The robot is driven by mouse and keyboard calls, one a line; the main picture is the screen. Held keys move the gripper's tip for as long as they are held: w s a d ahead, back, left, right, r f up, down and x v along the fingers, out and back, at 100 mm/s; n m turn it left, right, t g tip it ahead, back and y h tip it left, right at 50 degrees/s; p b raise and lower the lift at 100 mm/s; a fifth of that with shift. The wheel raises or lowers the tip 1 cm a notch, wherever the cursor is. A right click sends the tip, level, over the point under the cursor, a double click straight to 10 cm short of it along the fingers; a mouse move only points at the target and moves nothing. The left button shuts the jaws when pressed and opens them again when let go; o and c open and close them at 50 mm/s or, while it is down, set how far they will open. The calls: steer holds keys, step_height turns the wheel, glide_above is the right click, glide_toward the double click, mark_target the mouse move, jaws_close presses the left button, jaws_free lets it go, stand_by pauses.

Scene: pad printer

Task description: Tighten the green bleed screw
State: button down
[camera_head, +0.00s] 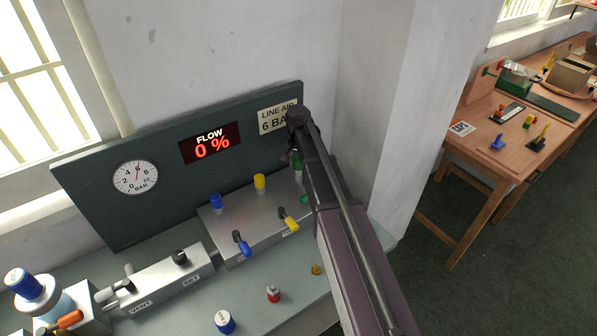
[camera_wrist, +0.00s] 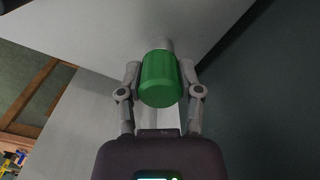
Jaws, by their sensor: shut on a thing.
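The green bleed screw (camera_wrist: 160,80) is a ribbed green cylinder on a pale stem. In the wrist view it sits between the two fingers of my gripper (camera_wrist: 161,72), which is shut on it from both sides. In the head view my arm covers most of the gripper, and only a small part of the green screw (camera_head: 298,173) shows beside it. The screw stands at the right end of the grey valve block (camera_head: 262,215), in line with a blue screw (camera_head: 216,202) and a yellow screw (camera_head: 259,183).
Blue (camera_head: 242,243) and yellow (camera_head: 288,219) levers stand at the block's front; a green lever (camera_head: 305,199) is partly hidden by my arm. Loose caps lie in front.

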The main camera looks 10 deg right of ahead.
steer(key=shift+m, duration=0.3)
steer(key=shift+c, duration=0.9)
jaws_free()
steer(key=n, duration=1.1)
steer(key=shift+n, duration=0.4)
steer(key=n, duration=0.6)
steer(key=shift+n, duration=3.1)
steer(key=shift+n, duration=0.3)
